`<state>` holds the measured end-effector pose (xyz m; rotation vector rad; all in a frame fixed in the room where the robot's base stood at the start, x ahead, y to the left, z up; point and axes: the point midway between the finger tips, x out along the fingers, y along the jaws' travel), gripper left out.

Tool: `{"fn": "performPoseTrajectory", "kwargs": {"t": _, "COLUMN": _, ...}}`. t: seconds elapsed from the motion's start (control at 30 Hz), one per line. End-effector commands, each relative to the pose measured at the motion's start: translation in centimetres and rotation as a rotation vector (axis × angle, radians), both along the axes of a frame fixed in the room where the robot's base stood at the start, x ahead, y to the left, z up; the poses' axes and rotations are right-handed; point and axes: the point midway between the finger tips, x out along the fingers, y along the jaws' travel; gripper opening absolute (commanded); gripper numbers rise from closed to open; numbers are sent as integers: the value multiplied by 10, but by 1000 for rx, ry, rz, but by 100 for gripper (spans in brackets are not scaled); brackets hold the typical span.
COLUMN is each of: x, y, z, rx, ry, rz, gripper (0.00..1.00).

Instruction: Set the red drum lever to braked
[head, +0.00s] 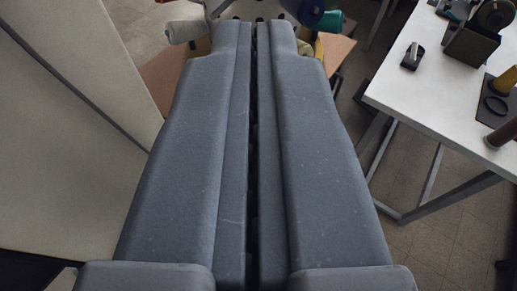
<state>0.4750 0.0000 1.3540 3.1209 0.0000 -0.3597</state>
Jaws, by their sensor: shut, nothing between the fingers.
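My gripper (253,24) fills the middle of the head view. Its two long grey fingers lie side by side with only a thin dark gap between them, shut and empty. No red drum and no lever can be made out. Beyond the fingertips are a pale roll (187,31) on the left, a blue roll (306,10) on the right and a green roll (331,21) beside it. The fingers hide much of what lies straight ahead, so I cannot tell what these rolls are mounted on.
A white table (437,88) stands at the right, bearing a small black-and-silver item (412,56), a dark box-like tool (470,45) and several others. Brown boards (335,50) show beyond the fingers. A large pale panel (65,120) fills the left. Tiled floor (415,160) shows under the table.

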Motion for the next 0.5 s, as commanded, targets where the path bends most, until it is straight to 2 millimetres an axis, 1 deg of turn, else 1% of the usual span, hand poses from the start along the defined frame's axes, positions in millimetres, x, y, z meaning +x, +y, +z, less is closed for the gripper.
{"fn": "performPoseTrajectory", "kwargs": {"t": 0.07, "x": 1, "y": 0, "z": -1, "rx": -1, "ry": 2, "rz": 0, "gripper": 0}}
{"fn": "performPoseTrajectory", "kwargs": {"t": 0.17, "x": 10, "y": 1, "z": -8, "rx": -14, "ry": 23, "rz": 2, "gripper": 0}}
{"fn": "performPoseTrajectory", "kwargs": {"t": 0.27, "x": 33, "y": 3, "z": -30, "rx": -46, "ry": 78, "rz": 7, "gripper": 0}}
{"fn": "performPoseTrajectory", "kwargs": {"t": 0.37, "x": 64, "y": 7, "z": -65, "rx": -102, "ry": 161, "rz": 18, "gripper": 0}}
{"fn": "performPoseTrajectory", "kwargs": {"t": 0.4, "x": 78, "y": 5, "z": -83, "rx": -126, "ry": 201, "rz": 24, "gripper": 0}}
{"fn": "performPoseTrajectory", "kwargs": {"t": 0.47, "x": 96, "y": 6, "z": -110, "rx": -167, "ry": 259, "rz": 36, "gripper": 0}}
{"fn": "performPoseTrajectory", "kwargs": {"t": 0.5, "x": 108, "y": 8, "z": -129, "rx": -195, "ry": 298, "rz": 45, "gripper": 0}}
